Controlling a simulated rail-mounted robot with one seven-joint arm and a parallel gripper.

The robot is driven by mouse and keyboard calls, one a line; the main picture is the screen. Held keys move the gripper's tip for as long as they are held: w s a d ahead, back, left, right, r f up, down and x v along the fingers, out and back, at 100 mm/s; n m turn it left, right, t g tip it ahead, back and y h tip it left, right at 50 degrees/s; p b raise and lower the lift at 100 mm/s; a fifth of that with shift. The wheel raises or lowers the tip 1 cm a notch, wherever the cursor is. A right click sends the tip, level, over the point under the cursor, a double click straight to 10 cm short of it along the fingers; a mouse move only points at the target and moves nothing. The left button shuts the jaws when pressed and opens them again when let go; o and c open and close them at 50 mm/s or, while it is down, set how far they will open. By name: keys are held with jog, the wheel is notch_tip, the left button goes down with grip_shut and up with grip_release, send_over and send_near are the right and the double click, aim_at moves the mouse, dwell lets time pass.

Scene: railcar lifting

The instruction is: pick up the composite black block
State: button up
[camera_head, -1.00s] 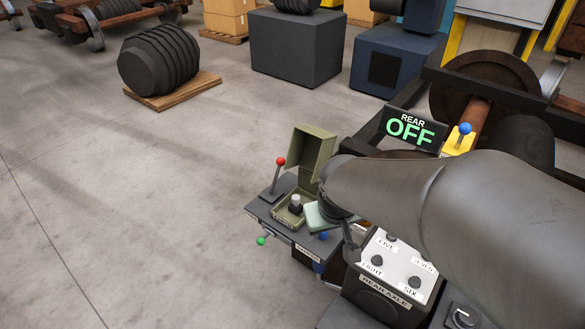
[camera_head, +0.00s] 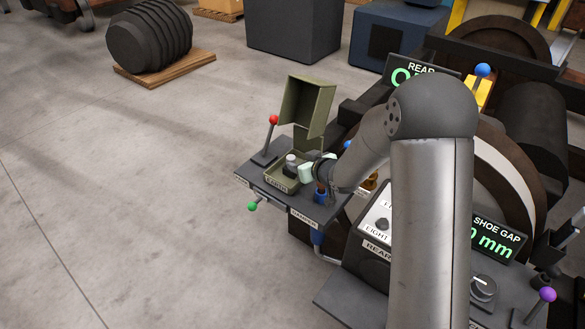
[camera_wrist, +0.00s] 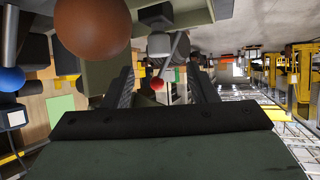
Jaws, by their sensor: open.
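In the head view a small black block (camera_head: 290,170) with a pale grey top sits in the open olive box (camera_head: 281,184) on the dark side shelf. I cannot tell whether it is the composite one. My gripper (camera_head: 318,172) is just right of the box, partly hidden by my own wrist. A pale green piece shows beside it, and I cannot tell whether that is part of my gripper. In the wrist view the two dark fingers of my gripper (camera_wrist: 163,88) are spread, with nothing held between them.
The box's raised lid (camera_head: 305,105) stands behind it. A red-knobbed lever (camera_head: 273,119) stands left and a green knob (camera_head: 252,206) juts out in front. A brown ball (camera_wrist: 92,27) looms close in the wrist view.

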aim_at(288, 158)
jog(key=x, duration=1)
jog(key=shift+f+p, duration=0.1)
jog(key=shift+p, duration=0.3)
jog(key=c, duration=1.1)
